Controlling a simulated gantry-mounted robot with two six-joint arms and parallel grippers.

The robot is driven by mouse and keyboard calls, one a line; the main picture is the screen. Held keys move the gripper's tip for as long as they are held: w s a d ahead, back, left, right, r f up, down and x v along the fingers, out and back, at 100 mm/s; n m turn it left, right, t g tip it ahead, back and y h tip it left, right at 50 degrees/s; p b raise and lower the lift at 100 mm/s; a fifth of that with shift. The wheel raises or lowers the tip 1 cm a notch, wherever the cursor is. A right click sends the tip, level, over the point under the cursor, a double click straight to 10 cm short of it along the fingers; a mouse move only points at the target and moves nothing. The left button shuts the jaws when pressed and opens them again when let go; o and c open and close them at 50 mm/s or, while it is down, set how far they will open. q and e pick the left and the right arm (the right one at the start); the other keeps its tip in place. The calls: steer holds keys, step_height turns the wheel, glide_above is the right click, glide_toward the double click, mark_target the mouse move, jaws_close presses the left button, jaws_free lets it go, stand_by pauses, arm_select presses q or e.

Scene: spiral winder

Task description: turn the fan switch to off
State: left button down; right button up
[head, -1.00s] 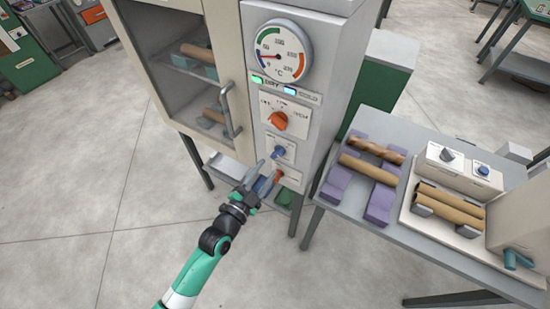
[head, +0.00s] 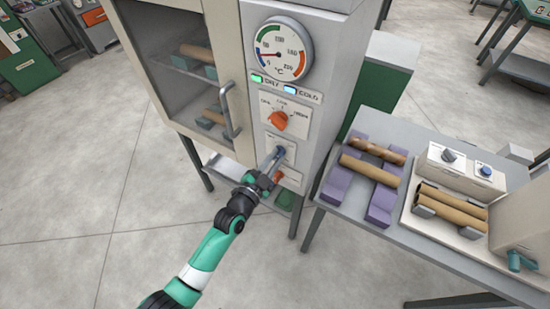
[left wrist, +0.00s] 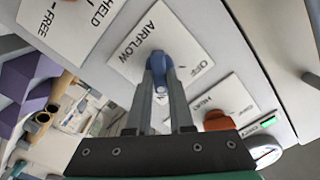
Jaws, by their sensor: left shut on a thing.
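The fan switch is a blue knob (head: 280,151) on a white plate low on the oven's front panel. In the left wrist view the blue knob (left wrist: 158,60) sits on a plate marked AIRFLOW, with OFF printed at one side. My left gripper (head: 273,159) reaches up to it from below. In the left wrist view its two fingers (left wrist: 159,78) are closed around the knob's sides. The fingers hide part of the knob, and its exact setting is hard to read. My right gripper is not in view.
An orange dial (head: 278,121) is above the blue knob and a red knob (head: 278,175) is below it. The oven door handle (head: 230,110) stands out to the left. A grey table (head: 330,190) with brown tubes is to the right.

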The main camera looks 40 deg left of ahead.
arm_select(q)
steer(key=shift+n, duration=0.4)
steer(key=n, duration=0.3)
steer(key=shift+a+n, duration=0.1)
steer(key=shift+n, duration=0.2)
steer(key=shift+a+n, duration=0.15)
steer(key=shift+n, duration=2.7)
steer(key=shift+a+n, duration=0.15)
steer(key=shift+n, duration=2.7)
steer(key=c, duration=0.8)
jaws_free()
